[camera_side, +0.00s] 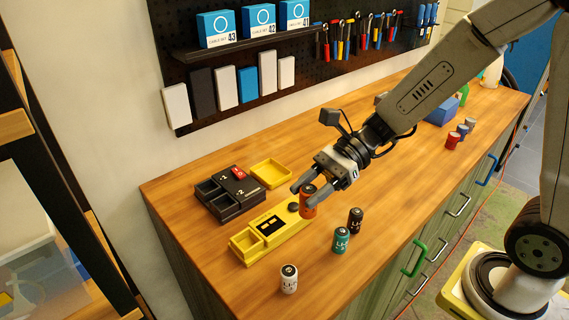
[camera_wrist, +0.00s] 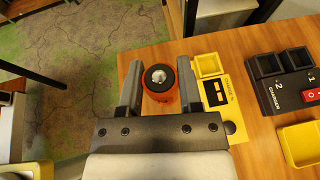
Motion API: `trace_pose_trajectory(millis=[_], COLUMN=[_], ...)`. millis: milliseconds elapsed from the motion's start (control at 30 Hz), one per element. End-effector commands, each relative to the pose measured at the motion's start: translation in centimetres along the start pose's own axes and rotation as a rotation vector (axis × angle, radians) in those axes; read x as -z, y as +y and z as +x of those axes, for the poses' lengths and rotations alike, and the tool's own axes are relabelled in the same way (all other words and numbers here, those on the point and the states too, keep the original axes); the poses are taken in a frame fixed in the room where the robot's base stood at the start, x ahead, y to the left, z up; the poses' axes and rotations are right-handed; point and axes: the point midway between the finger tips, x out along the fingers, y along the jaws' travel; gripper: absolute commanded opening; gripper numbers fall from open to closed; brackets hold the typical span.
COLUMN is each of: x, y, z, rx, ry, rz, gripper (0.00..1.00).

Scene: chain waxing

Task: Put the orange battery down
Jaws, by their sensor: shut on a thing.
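The orange battery (camera_side: 308,208) is upright between the fingers of my gripper (camera_side: 302,193), just right of the yellow charger (camera_side: 272,237) in the side view. In the wrist view the orange battery (camera_wrist: 171,97) shows its dark top with a pale round terminal between my two gripper fingers (camera_wrist: 158,80). My gripper is shut on it. I cannot tell whether its base touches the wooden worktop (camera_side: 200,248). The yellow charger also shows in the wrist view (camera_wrist: 229,112), right of the battery.
White (camera_side: 289,279), green (camera_side: 341,240) and black (camera_side: 355,221) batteries stand in front and to the right. Worktop is bare between them.

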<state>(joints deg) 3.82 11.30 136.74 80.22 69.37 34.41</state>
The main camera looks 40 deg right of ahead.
Motion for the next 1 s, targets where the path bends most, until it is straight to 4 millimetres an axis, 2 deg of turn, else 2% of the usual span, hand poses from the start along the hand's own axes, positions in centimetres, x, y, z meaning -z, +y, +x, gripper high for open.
trace_pose_trajectory(millis=[300, 500, 700, 1000], x=[2.6, 4.3, 5.2, 5.4], y=[-8.1, -11.8, -13.3, -13.9], z=[-5.1, -8.5, -10.1, -10.0], rx=[0.172, 0.26, 0.3, 0.302], ry=[0.0, 0.0, 0.0, 0.0], rz=[0.07, 0.106, 0.123, 0.124], gripper=[0.0, 0.0, 0.0, 0.0])
